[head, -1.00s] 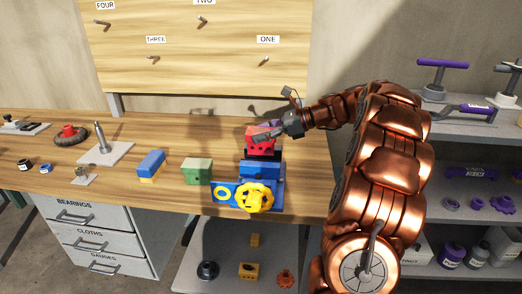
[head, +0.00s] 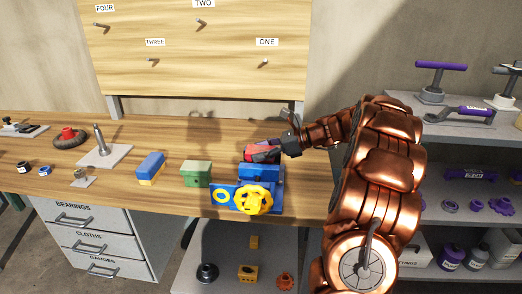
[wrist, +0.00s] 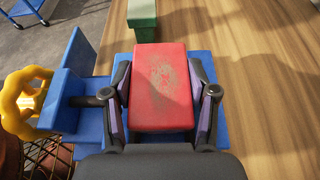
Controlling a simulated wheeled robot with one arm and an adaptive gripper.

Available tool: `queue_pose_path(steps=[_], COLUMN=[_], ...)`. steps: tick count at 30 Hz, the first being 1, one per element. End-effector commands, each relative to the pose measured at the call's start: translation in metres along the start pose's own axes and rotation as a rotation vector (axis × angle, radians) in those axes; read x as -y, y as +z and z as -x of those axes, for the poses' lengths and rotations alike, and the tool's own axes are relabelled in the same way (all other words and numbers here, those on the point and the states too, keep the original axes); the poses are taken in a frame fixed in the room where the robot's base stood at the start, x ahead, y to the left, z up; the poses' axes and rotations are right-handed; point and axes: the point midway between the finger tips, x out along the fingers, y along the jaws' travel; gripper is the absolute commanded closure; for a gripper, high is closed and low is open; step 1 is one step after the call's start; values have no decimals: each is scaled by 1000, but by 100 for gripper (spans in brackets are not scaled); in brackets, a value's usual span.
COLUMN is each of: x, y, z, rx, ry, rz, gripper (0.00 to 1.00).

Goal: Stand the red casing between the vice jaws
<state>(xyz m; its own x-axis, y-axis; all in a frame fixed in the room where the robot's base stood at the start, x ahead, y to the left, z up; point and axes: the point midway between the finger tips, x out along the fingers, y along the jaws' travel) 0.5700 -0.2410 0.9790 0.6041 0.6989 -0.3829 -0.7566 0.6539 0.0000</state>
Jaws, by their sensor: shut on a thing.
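The red casing (wrist: 160,88) is held between the two fingers of my gripper (wrist: 160,100), one finger on each long side. In the head view the casing (head: 261,153) is just behind and above the blue vice (head: 262,172), with my gripper (head: 282,147) reaching in from the right. In the wrist view one blue jaw (wrist: 75,80) stands to the left of the casing, and blue vice parts show around and under it. I cannot tell whether the casing touches the vice; its underside and the other jaw are largely hidden.
The vice's yellow handwheel (head: 254,198) faces the bench front. A green block (head: 196,174) and a blue-and-yellow block (head: 151,168) stand to its left. A metal post on a plate (head: 103,148) is farther left. Bare bench top (head: 215,140) lies behind the blocks.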

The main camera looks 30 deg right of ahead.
Motion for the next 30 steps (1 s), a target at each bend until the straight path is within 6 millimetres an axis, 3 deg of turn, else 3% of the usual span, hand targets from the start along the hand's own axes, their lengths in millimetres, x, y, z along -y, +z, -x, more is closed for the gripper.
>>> queue_pose_path(steps=[8,20,30], x=[0,0,2], y=[0,3,3], z=[0,3,60], rx=[0,0,0], ry=[0,-2,-5], rz=[0,2,3], gripper=[17,17,17])
